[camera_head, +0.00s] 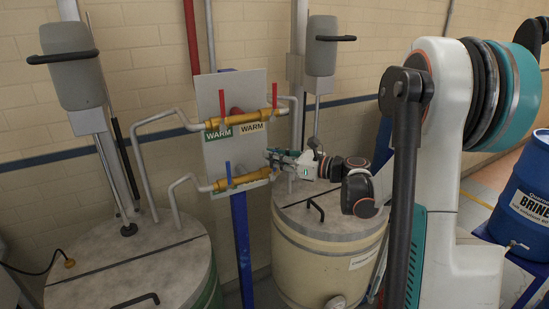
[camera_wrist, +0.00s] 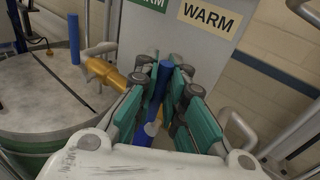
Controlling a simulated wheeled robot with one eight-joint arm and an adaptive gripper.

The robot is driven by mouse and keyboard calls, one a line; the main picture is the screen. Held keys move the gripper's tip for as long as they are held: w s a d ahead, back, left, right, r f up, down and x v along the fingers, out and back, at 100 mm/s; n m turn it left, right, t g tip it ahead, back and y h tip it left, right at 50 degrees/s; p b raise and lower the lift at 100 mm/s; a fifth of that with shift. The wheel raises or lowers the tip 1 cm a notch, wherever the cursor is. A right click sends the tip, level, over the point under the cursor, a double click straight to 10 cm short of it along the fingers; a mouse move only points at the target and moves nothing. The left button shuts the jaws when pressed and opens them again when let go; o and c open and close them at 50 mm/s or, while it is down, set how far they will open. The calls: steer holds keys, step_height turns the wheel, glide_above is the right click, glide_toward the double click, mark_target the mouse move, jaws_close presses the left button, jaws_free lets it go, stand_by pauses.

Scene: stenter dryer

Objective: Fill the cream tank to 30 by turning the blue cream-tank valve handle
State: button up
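The cream tank (camera_head: 322,262) stands right of centre in the head view, with a grey lid. A yellow valve body (camera_head: 242,178) sits on the lower pipe of the white panel. The blue cream-tank valve handle (camera_wrist: 157,92) stands between my gripper's teal fingers (camera_wrist: 165,72) in the wrist view. The fingers are part-way together on either side of it; whether both press on it is unclear. In the head view my gripper (camera_head: 272,156) is at the right end of the lower pipe and hides this handle. Another blue handle (camera_head: 228,172) stands upright at the left; it also shows in the wrist view (camera_wrist: 74,38).
The upper yellow pipe (camera_head: 240,122) carries two red handles above the WARM labels. A green tank (camera_head: 209,290) stands at the left. Grey pipes bend down on both sides of the panel (camera_head: 215,88). A blue BRINE drum (camera_head: 527,205) is at the far right.

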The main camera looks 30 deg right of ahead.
steer(key=o, duration=0.4)
steer(key=v, duration=1.2)
steer(key=shift+s, duration=0.1)
